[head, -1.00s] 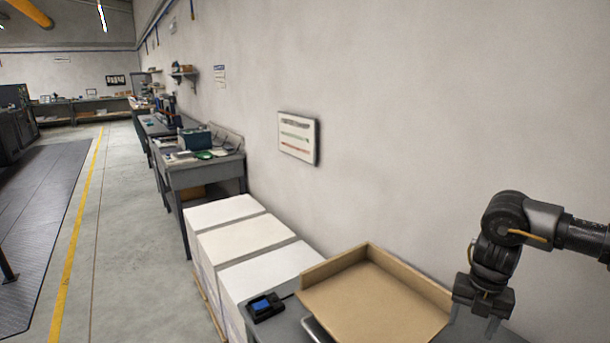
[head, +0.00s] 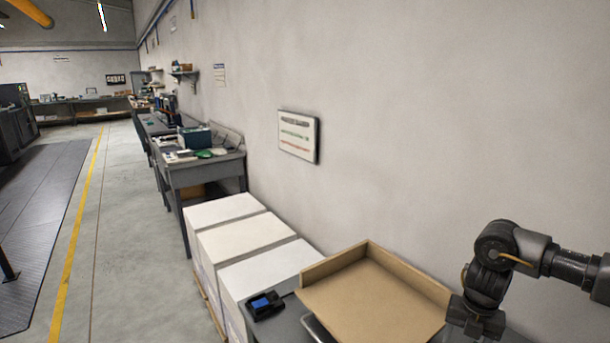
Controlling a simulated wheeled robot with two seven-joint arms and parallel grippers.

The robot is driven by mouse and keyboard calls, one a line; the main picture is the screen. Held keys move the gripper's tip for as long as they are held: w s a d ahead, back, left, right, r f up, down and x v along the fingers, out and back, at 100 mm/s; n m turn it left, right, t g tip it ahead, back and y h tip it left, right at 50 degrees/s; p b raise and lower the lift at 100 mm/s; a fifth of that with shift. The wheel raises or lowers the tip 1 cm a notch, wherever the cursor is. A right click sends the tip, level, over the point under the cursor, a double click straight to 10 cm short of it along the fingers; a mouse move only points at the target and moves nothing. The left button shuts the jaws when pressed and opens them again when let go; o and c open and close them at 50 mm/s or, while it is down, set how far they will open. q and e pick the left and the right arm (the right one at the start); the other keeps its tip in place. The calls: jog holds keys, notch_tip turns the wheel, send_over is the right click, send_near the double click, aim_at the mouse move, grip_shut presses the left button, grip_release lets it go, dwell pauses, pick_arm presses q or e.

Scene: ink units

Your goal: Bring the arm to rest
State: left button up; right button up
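My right arm comes in from the right edge, over the grey bench. Its gripper (head: 474,331) points down at the lower right, beside the right side of an open cardboard tray (head: 375,300). The fingertips are cut off or too dark to read, so I cannot tell whether it is open or shut. I see nothing held in it. My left gripper is not in view.
A small black device with a blue screen (head: 265,304) sits on the bench left of the tray. White-topped stacks (head: 245,238) stand beyond it. A wall sign (head: 298,136) hangs above. Grey workbenches (head: 205,175) line the wall; the floor aisle (head: 120,230) is clear.

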notch_tip(320, 180, up, 6)
pick_arm(q)
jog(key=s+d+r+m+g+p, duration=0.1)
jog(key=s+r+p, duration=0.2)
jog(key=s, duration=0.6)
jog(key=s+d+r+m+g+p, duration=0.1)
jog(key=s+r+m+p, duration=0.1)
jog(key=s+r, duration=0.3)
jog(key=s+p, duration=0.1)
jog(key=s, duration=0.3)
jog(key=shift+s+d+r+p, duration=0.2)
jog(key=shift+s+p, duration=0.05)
jog(key=shift+p, duration=0.05)
pick_arm(e)
jog(key=s+a+n, duration=0.7)
jog(key=a+n, duration=0.4)
jog(key=n, duration=0.3)
jog(key=s+a+n, duration=0.8)
jog(key=a+n, duration=0.4)
jog(key=n, duration=0.2)
jog(key=shift+f, duration=0.3)
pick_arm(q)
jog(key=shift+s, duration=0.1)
pick_arm(e)
jog(key=shift+s, duration=0.1)
